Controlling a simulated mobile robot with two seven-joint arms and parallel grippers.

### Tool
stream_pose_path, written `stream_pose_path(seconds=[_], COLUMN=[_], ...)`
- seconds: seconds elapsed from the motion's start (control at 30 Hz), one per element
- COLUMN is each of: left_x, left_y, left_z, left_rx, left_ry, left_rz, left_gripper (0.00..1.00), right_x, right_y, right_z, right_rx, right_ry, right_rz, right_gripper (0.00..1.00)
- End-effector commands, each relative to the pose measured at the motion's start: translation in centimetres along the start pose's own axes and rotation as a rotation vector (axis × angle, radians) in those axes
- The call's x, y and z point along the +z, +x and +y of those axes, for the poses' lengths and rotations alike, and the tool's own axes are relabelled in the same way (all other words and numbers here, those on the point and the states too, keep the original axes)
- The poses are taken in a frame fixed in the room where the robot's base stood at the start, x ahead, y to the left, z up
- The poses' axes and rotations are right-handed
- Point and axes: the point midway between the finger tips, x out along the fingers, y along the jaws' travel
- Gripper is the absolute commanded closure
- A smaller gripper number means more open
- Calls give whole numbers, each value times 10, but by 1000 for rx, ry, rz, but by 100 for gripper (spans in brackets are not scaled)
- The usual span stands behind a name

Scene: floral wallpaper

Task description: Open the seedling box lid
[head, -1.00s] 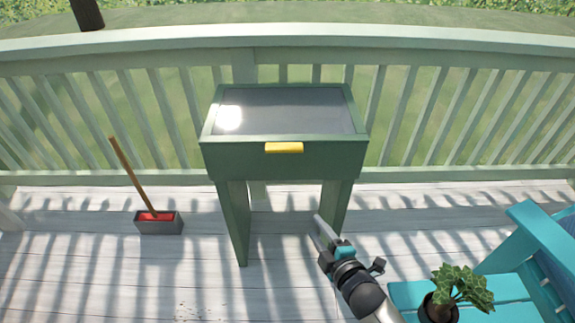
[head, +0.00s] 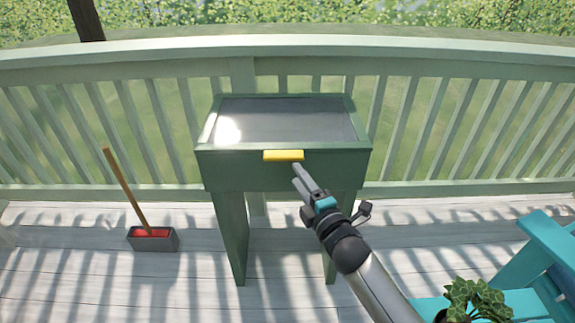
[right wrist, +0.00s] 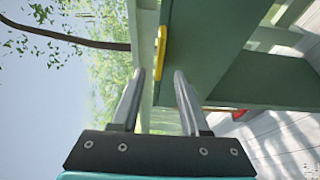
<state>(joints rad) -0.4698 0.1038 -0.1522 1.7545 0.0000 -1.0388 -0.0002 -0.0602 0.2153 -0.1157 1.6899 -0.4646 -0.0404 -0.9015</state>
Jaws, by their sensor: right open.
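The seedling box (head: 225,168) is a green box on legs with a grey, glass-like lid panel (head: 290,118) in a green frame. The lid lies shut. A yellow handle (head: 284,155) sits at the middle of the front edge. My right gripper (head: 297,176) is just below and in front of the handle, open and empty. In the right wrist view, the yellow handle (right wrist: 160,52) is beyond the open fingertips (right wrist: 160,74), close to the left finger's line, and I see no contact. My left gripper is not in view.
A pale green railing (head: 120,120) runs behind the box. A grey container with red inside (head: 153,239) and a wooden stick stands at left. A turquoise chair (head: 545,255) and a potted plant (head: 475,300) are at lower right. The floor before the box is free.

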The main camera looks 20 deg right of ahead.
Motion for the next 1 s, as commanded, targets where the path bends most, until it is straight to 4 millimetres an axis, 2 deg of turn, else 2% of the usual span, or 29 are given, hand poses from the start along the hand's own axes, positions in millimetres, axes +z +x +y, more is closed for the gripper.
stream_pose_path(seconds=[0.3, 0.5, 0.93, 1.0], left_x=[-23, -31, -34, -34], left_y=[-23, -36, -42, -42], left_z=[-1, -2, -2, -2], left_rx=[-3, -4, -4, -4], left_ry=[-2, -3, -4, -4], left_rz=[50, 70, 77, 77], left_gripper=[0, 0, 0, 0], right_x=[0, 0, 0, 0], right_y=[48, 65, 72, 72], right_z=[-1, -1, 0, 0], right_rx=[2, 0, 0, 0], right_ry=[0, 0, 1, 1], right_rz=[0, 0, 0, 0], right_gripper=[55, 55, 55, 62])
